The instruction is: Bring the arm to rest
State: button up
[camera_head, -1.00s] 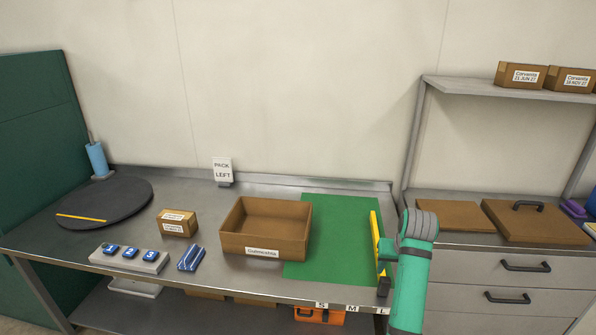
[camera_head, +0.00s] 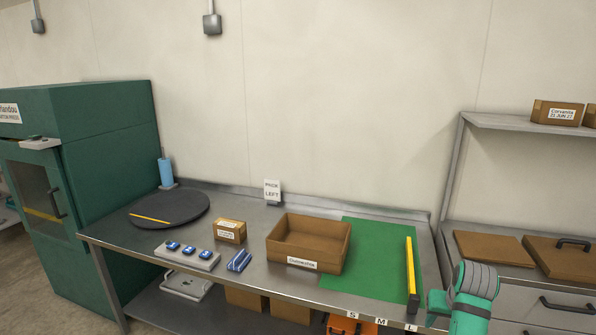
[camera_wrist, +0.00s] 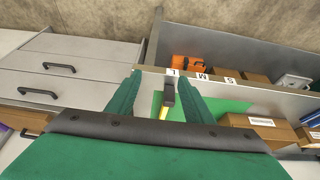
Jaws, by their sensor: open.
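My arm shows at the lower right in the head view, green with a grey ribbed joint, beside the right end of the steel table (camera_head: 270,268). In the wrist view my gripper (camera_wrist: 162,88) has its two green fingers spread apart, with nothing held between them. Beyond the fingers a yellow bar with a dark end (camera_wrist: 166,98) is seen on the table; in the head view the yellow bar (camera_head: 410,266) stands along the right edge of the green mat (camera_head: 375,260), apart from my arm.
On the table are an open brown box (camera_head: 318,262), a small carton (camera_head: 229,231), a button block (camera_head: 187,256) and a dark round plate (camera_head: 190,209). A green cabinet (camera_head: 100,150) stands left. Drawers (camera_head: 545,305) and a shelf (camera_head: 505,123) stand right.

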jog(key=s+a+f+t, duration=0.1)
jog(key=a+f, duration=0.6)
jog(key=f, duration=0.3)
jog(key=a+f+t, duration=0.1)
jog(key=a+f, duration=0.6)
jog(key=f, duration=0.2)
jog(key=s+a+f+t, duration=0.3)
jog(key=s+a+f, duration=0.7)
jog(key=s+a, duration=0.25)
jog(key=s+a+r+n+t, duration=0.1)
jog(key=s+a+r+t, duration=0.1)
jog(key=s+a, duration=0.5)
jog(key=s+a+r+n+t, duration=0.1)
jog(key=s+a, duration=0.1)
jog(key=s, duration=1)
jog(key=s+a+r+n+t+y, duration=0.1)
jog(key=s+a+r+t, duration=0.2)
jog(key=s+r, duration=1.1)
jog(key=shift+s+a+r+n, duration=0.15)
jog(key=shift+a+r+n, duration=0.15)
jog(key=shift+r, duration=0.65)
